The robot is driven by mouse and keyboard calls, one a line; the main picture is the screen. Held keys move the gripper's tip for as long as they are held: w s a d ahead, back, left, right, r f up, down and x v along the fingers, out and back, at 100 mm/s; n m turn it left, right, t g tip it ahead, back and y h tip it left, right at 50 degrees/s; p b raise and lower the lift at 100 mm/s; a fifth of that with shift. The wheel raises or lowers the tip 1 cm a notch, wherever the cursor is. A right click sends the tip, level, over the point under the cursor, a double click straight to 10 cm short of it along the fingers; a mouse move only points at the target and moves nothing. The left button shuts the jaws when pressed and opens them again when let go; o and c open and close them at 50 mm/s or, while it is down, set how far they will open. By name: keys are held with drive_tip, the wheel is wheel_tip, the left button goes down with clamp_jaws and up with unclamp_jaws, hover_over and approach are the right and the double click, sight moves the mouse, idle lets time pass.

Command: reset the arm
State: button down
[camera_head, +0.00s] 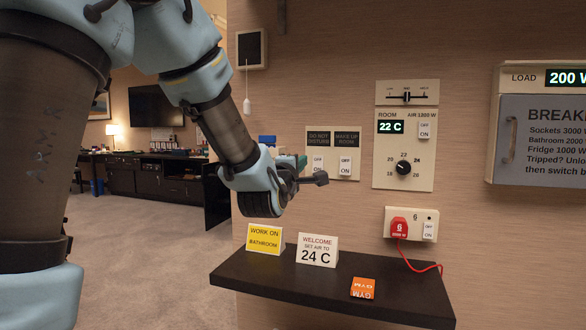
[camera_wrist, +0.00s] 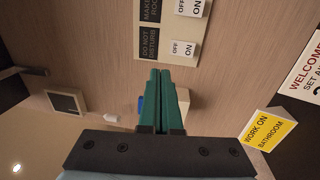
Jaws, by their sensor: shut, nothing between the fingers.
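My blue and grey arm reaches in from the upper left in the head view. The fingers point towards the beige wall, near the DO NOT DISTURB switch panel (camera_wrist: 150,42).
The dark shelf (camera_head: 330,290) holds a yellow sign (camera_head: 265,239), a white welcome card (camera_head: 317,250) and an orange gym card (camera_head: 363,288). A thermostat (camera_head: 404,150), red plug (camera_head: 398,228) and breaker box (camera_head: 508,140) are on the wall. Carpet (camera_head: 150,260) is open at left.

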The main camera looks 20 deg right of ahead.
drive_tip(key=w+a+f+m+g+y+p, duration=0.1)
drive_tip(key=a+f+m+g+y, duration=0.2)
drive_tip(key=a, duration=0.5)
drive_tip(key=a+f+m+y+p, duration=0.1)
drive_tip(key=a+f+y+p, duration=0.15)
drive_tip(key=a+f, duration=0.4)
drive_tip(key=w+a+f+m+g+y+p, duration=0.15)
drive_tip(key=a+f+y, duration=0.25)
drive_tip(key=a, duration=0.4)
drive_tip(key=s+a+f+m+g+y+p, duration=0.1)
drive_tip(key=s+a+f+m+g, duration=0.1)
drive_tip(key=s+a+g, duration=0.2)
drive_tip(key=s+a+f+m+g+y, duration=0.2)
drive_tip(key=s+a+f+m+g, duration=0.1)
drive_tip(key=s+a, duration=0.8)
drive_tip(key=shift+a+g+p, duration=0.4)
drive_tip(key=shift+a+g, duration=0.15)
drive_tip(key=shift+a, duration=0.35)
drive_tip(key=shift+y, duration=0.25)
